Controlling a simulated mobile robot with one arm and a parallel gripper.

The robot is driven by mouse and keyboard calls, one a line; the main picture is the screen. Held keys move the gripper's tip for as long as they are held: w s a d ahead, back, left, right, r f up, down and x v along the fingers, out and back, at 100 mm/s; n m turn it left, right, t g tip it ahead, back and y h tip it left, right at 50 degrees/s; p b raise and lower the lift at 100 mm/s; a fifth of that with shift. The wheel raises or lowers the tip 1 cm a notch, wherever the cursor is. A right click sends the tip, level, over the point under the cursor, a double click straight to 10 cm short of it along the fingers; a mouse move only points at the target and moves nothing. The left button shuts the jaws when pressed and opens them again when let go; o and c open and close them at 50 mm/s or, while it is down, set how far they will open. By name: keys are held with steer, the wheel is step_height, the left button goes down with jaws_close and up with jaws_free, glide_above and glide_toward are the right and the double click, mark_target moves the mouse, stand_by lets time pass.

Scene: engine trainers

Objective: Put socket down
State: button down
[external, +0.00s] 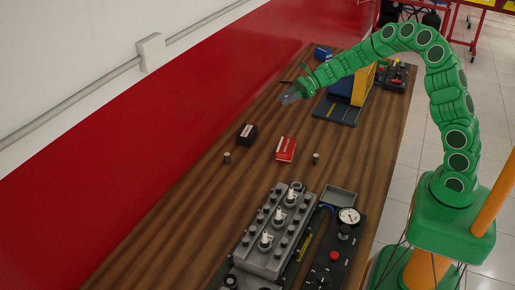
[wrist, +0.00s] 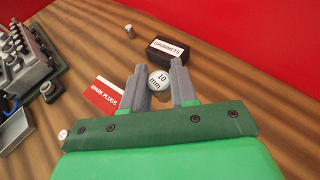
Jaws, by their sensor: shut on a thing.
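My gripper (external: 290,97) hangs above the far part of the wooden table in the external view. In the wrist view its two grey fingers (wrist: 159,72) are closed on a round grey socket (wrist: 160,81) marked "10 mm", one finger on each side. The socket's marked end faces the wrist camera. In the external view I cannot make the held socket out from the fingers.
A black "Grommets" box (wrist: 167,52) and a red "Spark Plugs" box (wrist: 105,96) lie on the table (external: 190,200). Two small cylinders (external: 227,157) (external: 315,158) stand near them. An engine block (external: 275,230) is at the front; a blue-and-yellow stand (external: 337,108) is behind.

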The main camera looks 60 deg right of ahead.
steer(key=w+a+n+g+y, duration=0.1)
steer(key=a+n+g+y, duration=0.15)
steer(key=a, duration=2.75)
steer(key=s+a+n+g, duration=0.1)
steer(key=s+a, duration=0.3)
steer(key=a, duration=0.5)
steer(key=s+a+n+g, duration=0.1)
steer(key=s+a, duration=0.3)
steer(key=a, duration=0.6)
steer(key=s+a+n+g, duration=0.1)
steer(key=s+a, duration=0.3)
steer(key=a, duration=0.5)
glide_above(200, 247)
steer(key=s, duration=0.1)
steer(key=f, duration=0.8)
steer(key=shift+s+d, duration=0.1)
steer(key=shift+d, duration=0.3)
steer(key=shift+w+a+f, duration=0.45)
steer(key=shift+w+f, duration=0.15)
steer(key=shift+f, duration=0.2)
steer(key=shift+f+y, duration=0.25)
steer(key=shift+f, duration=1.3)
